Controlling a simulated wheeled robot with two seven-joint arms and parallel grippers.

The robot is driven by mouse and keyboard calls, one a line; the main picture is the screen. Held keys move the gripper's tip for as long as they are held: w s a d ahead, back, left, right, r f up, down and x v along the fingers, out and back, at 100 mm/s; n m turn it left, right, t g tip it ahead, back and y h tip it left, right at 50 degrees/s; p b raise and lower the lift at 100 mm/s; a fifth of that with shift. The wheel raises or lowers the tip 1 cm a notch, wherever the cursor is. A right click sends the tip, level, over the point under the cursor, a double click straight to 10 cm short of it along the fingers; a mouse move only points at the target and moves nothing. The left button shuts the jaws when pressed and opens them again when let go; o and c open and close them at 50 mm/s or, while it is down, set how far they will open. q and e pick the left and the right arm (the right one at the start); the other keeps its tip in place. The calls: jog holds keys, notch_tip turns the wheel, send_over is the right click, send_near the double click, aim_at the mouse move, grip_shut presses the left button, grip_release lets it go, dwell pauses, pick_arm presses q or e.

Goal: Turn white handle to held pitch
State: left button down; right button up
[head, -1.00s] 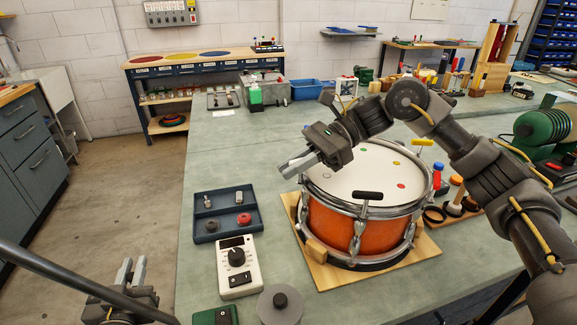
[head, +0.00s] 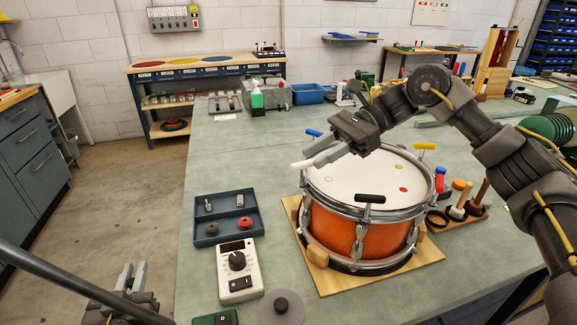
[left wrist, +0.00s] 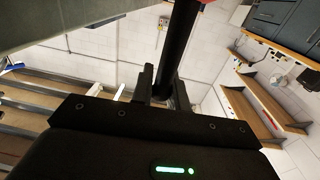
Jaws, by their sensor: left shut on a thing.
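The orange drum (head: 333,228) sits on a wooden board with T-shaped handles around its rim. The white handle (head: 301,165) is at the drum's left rim, at the fingertips of my right gripper (head: 318,160). The fingers partly cover it, and I cannot tell whether they are closed on it. The blue handle (head: 313,133), yellow handle (head: 425,146) and black handle (head: 370,198) stand clear of the gripper. My left gripper (head: 130,277) is low at the left, away from the drum. In the left wrist view, a black rod (left wrist: 178,48) lies between its fingers.
A dark tray (head: 226,232) with small parts and a white meter with a knob (head: 238,275) lie left of the drum. A round grey disc (head: 281,308) is in front. A stand of tools (head: 462,205) is at right. The bench behind the drum is mostly clear.

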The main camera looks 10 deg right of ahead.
pick_arm(q)
jog(key=shift+r, duration=0.2)
pick_arm(e)
jog(key=v, duration=0.6)
jog(key=shift+a, duration=0.1)
